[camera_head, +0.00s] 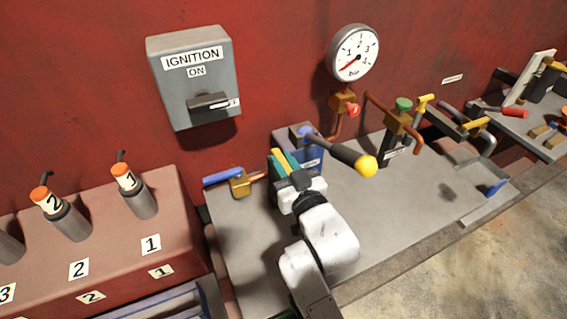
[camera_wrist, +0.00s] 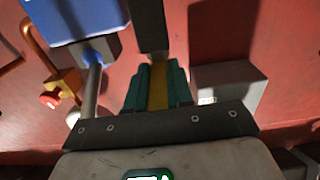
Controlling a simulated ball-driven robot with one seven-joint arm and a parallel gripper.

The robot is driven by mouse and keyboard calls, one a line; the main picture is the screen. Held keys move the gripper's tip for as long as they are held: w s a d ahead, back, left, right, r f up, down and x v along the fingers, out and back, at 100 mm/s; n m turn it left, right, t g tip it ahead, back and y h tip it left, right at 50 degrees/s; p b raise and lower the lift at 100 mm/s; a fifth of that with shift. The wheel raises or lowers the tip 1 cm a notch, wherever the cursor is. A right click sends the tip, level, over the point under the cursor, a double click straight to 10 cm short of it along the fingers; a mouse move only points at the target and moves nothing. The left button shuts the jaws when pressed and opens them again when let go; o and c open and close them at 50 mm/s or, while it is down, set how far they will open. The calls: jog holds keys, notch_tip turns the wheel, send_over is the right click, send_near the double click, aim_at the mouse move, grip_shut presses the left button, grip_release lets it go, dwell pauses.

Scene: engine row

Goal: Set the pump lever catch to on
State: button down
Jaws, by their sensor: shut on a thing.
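The pump is a blue box (camera_head: 311,158) on the grey bench, with a dark lever (camera_head: 335,149) ending in a yellow ball (camera_head: 366,166) that points right and toward me. My gripper (camera_head: 284,161) is at the left side of the pump, its teal pads shut on a narrow yellow piece, which looks like the lever catch. In the wrist view this yellow catch (camera_wrist: 158,84) sits between the teal pads (camera_wrist: 156,92), below a dark bar (camera_wrist: 151,24). The blue pump part (camera_wrist: 75,18) and a grey rod (camera_wrist: 89,92) are left of it. Any on marking is not readable.
The ignition box (camera_head: 193,75) is on the red wall at the left. A blue-handled brass valve (camera_head: 239,182) lies just left of my gripper. A pressure gauge (camera_head: 354,53) and a green-capped brass valve (camera_head: 401,118) stand to the right. The bench front right of my arm is clear.

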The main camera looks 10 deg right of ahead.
jog(key=shift+d, duration=0.1)
jog(key=shift+w+d+f+n+g+y+b, duration=0.1)
jog(key=shift+d+f+n+g+y+b, duration=0.3)
jog(key=shift+b, duration=0.3)
jog(key=shift+d+n+y+b, duration=0.1)
jog(key=shift+n+y+b, duration=0.2)
jog(key=shift+y+b, duration=0.25)
jog(key=n+y+b, duration=0.1)
jog(key=n+g+y+b, duration=0.1)
jog(key=b, duration=0.1)
jog(key=n+g+y+b, duration=0.1)
jog(key=y+b, duration=0.1)
jog(key=shift+w+d+r, duration=0.2)
jog(key=shift+w+r, duration=0.05)
jog(key=c, duration=1)
grip_release()
jog(key=shift+r+g+y, duration=0.1)
jog(key=shift+g+y, duration=0.15)
jog(key=shift+g, duration=0.05)
jog(key=shift+a, duration=0.1)
